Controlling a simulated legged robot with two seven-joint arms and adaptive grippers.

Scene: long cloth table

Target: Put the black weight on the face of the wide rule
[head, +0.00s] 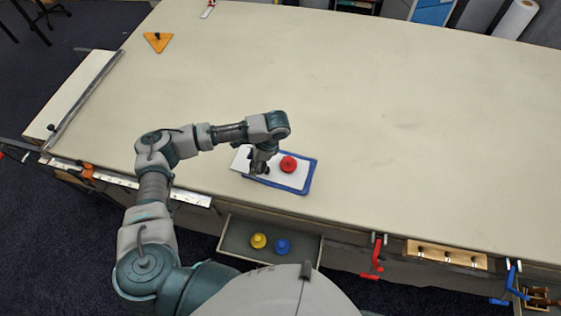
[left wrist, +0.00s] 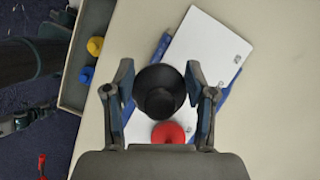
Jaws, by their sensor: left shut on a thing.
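My left gripper (head: 261,168) is shut on the black weight (left wrist: 159,90), a round, knobbed piece between its two fingers in the left wrist view. In the head view the gripper mostly hides the weight. It is over a white flat panel (head: 240,157) on a blue-edged piece (head: 313,174); whether the weight touches the panel I cannot tell. A red weight (head: 288,164) stands close by on the white surface. A long pale strip with markings, rule-like, (head: 190,197) lies along the table's front edge. Which piece is the wide rule is unclear. My right gripper is out of view.
An open drawer (head: 235,245) below the front edge holds a yellow weight (head: 258,241) and a blue weight (head: 283,246). Red (head: 377,258) and blue (head: 512,282) clamps hang at the front right. An orange triangle (head: 158,42) lies far left. The table's middle and right are clear.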

